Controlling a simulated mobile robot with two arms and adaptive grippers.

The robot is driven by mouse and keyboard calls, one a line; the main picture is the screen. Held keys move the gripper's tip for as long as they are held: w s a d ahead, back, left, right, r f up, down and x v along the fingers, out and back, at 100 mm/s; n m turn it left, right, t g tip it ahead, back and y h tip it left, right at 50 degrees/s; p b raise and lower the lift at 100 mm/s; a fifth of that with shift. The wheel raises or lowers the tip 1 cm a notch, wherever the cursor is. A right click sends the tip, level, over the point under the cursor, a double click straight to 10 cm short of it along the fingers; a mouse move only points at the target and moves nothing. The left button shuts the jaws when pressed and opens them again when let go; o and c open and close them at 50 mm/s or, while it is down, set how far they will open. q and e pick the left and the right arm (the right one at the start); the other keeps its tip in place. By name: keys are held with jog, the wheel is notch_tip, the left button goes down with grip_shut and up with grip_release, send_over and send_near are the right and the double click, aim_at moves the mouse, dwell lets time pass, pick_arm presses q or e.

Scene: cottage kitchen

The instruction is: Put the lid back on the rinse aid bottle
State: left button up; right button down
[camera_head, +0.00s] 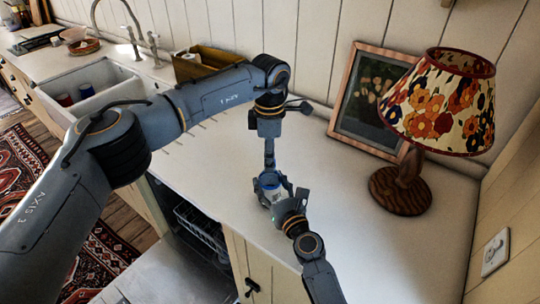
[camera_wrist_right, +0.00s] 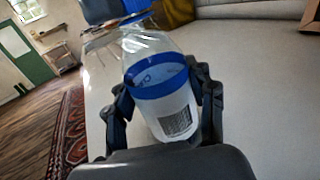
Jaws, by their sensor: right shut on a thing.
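The rinse aid bottle (camera_head: 270,183) stands on the pale worktop, with blue showing near its top. In the right wrist view the bottle (camera_wrist_right: 160,85) is clear and whitish, with a blue band and a barcode label. My right gripper (camera_head: 284,198) is shut around its body, with one finger on each side. My left gripper (camera_head: 269,158) points down directly over the bottle, its fingers close together. A blue rim (camera_wrist_right: 137,17) shows above the bottle in the wrist view; I cannot tell whether it is the lid. The lid is not clearly seen in the head view.
A floral lamp (camera_head: 404,185) and a leaning picture frame (camera_head: 362,100) stand on the worktop to the right. A sink (camera_head: 75,85) and a tan box (camera_head: 205,62) are at the left back. An open dishwasher (camera_head: 200,230) lies below the front edge.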

pick_arm(q)
jog(key=shift+r, duration=0.1)
notch_tip(320, 180, up, 12)
dwell(0.7)
pick_arm(e)
jog(key=shift+c, duration=2)
grip_release()
jog(key=shift+s, duration=0.1)
